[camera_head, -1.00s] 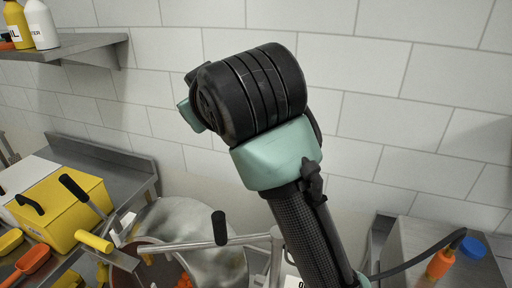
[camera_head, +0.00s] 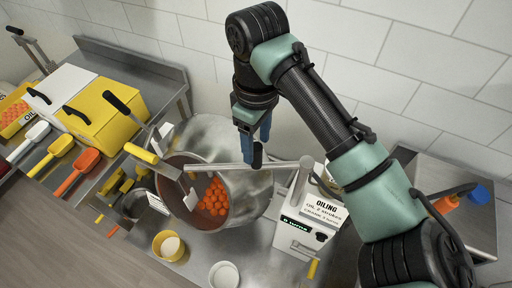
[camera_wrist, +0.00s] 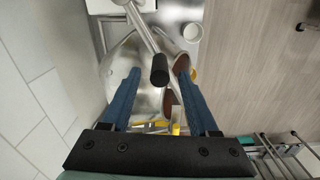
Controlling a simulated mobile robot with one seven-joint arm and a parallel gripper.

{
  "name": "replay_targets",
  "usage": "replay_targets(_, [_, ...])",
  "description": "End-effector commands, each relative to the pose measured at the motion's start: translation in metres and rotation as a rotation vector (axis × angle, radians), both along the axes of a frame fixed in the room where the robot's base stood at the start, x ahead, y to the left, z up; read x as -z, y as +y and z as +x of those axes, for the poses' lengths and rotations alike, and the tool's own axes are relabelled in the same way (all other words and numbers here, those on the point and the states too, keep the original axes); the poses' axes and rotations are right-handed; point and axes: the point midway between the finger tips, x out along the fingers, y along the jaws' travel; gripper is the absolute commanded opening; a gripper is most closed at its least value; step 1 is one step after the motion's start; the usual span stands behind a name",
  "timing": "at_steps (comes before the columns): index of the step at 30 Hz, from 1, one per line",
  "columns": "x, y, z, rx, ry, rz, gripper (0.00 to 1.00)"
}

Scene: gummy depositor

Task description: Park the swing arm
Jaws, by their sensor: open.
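My gripper (camera_head: 253,135) is open and points down above the knob. In the wrist view the black knob (camera_wrist: 159,70) appears between the two blue fingers (camera_wrist: 157,72), apart from both. I cannot tell exactly how far the fingertips reach down beside it.
The steel drum (camera_head: 248,190) holds orange gummies (camera_head: 213,198). An oiling machine with a printed sign (camera_head: 322,209) stands right of it. Yellow and white bins (camera_head: 100,117) and coloured scoops lie at left. Bowls (camera_head: 168,246) stand in front. A tiled wall closes the back.

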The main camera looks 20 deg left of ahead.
Motion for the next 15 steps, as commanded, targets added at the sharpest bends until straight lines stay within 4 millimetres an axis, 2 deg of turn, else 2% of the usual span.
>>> replay_targets(6, [0.033,0.0,0.0,0.002,0.002,-0.002,0.61])
replay_targets(15, [0.048,0.0,0.0,0.001,-0.001,0.001,0.61])
